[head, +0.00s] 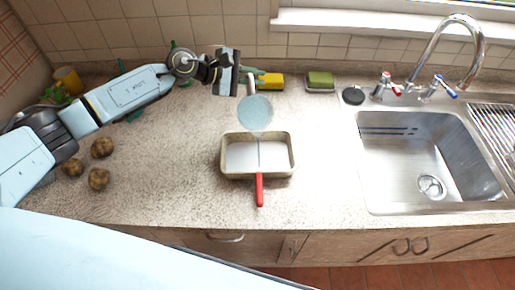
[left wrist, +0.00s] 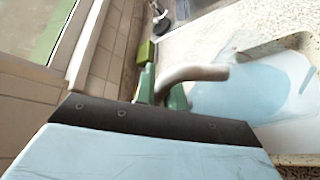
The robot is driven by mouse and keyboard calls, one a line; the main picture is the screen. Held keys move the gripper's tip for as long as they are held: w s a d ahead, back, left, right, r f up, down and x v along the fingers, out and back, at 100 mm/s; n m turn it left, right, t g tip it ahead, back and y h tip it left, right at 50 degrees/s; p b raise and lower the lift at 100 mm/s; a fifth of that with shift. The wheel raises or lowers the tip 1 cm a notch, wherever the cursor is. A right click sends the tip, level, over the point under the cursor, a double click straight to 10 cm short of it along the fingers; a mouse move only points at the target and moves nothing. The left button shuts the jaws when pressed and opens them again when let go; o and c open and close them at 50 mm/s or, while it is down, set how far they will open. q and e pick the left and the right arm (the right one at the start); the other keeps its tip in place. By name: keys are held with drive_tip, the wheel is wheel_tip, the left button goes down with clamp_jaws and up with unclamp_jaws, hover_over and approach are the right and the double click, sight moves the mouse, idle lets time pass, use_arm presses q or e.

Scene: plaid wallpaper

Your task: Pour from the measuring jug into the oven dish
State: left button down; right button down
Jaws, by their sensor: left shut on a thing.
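The measuring jug (head: 256,114) is a pale blue, see-through vessel with a grey handle. My left gripper (head: 243,80) is shut on the jug's handle and holds it above the back part of the oven dish. The jug looks tilted towards the dish. The oven dish (head: 226,167) is beige and rectangular, with a whitish inside. In the left wrist view, the green fingers (left wrist: 165,95) are at the handle, and the blue jug (left wrist: 250,92) covers part of the dish (left wrist: 285,44). I cannot tell whether liquid is flowing. My right gripper is out of view.
A red-handled utensil (head: 259,190) reaches over the dish's front rim. A yellow sponge (head: 270,80) and a green sponge (head: 320,80) lie at the back. Several potatoes (head: 99,178) lie left. The sink (head: 430,160) is right. Counter beside the dish is clear.

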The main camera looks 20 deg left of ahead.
use_arm(q)
drive_tip(key=shift+s+d+r+m+t+p, duration=0.15)
drive_tip(key=shift+s+r+m+t+p, duration=0.15)
drive_tip(key=shift+p, duration=0.45)
idle(1.7)
drive_tip(key=shift+s+d+r+m+t+y+p, duration=0.15)
drive_tip(key=shift+s+d+m+t+p, duration=0.15)
drive_tip(key=shift+s+m+p, duration=0.35)
drive_tip(key=shift+s+d+r+m+t+y+p, duration=0.1)
drive_tip(key=shift+s+d+m+t+y+p, duration=0.15)
drive_tip(key=shift+p, duration=0.7)
idle(4.0)
